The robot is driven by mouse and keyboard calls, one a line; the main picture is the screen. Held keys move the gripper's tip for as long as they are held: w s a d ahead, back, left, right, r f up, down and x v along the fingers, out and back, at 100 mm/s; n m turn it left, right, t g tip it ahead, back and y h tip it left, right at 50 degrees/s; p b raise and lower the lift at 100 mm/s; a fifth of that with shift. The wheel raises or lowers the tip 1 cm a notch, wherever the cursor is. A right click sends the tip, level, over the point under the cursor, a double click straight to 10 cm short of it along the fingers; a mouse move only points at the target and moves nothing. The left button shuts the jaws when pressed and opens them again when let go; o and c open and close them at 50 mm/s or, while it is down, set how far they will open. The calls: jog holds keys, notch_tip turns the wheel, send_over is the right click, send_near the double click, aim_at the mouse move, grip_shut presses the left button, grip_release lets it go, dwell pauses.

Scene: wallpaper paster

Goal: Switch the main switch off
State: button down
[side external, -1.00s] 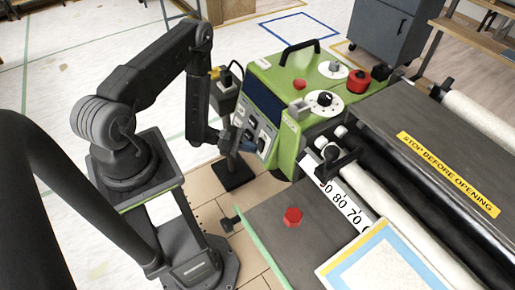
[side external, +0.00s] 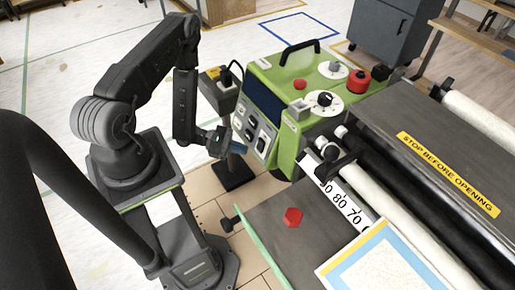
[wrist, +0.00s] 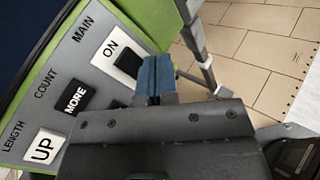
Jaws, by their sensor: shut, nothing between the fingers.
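The main switch (wrist: 118,53) is a rocker under the word MAIN in the wrist view. Its white half reads ON, and a black part below it is partly hidden by my gripper. I cannot tell which half is pressed in. My gripper (wrist: 154,78) has blue fingers, shut and empty, beside the switch's lower right edge in that view. In the side view my gripper (side external: 239,149) is just left of the green machine's switch panel (side external: 254,128), seemingly apart from it.
In the wrist view, the COUNT rocker reading MORE (wrist: 75,97) and the LENGTH rocker reading UP (wrist: 43,149) are left of the main switch. A dark stand (side external: 236,175) is beside the machine. A red knob (side external: 292,217) is on the grey table (side external: 265,215).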

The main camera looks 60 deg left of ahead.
jog(key=shift+s+r, duration=0.25)
jog(key=shift+s, duration=0.25)
jog(key=shift+s+r, duration=0.25)
jog(key=shift+s, duration=0.25)
jog(key=w+d+r+m+g, duration=0.1)
jog(key=d+r+m+g, duration=0.45)
jog(key=r, duration=0.55)
jog(key=w+d+r+m+g, duration=0.2)
jog(key=r+m+g, duration=0.4)
jog(key=r+m, duration=0.35)
jog(key=s+d+r+m+t+y, duration=0.1)
jog(key=s+r+m+t+y, duration=0.2)
jog(key=r, duration=0.6)
jog(key=s+r+m+t+y, duration=0.3)
jog(key=s+r+m+y, duration=0.2)
jog(key=s+r+y, duration=0.3)
jog(key=shift+d+r+y, duration=0.3)
jog(key=shift+d+r, duration=0.1)
jog(key=shift+r, duration=0.15)
jog(key=shift+w, duration=0.1)
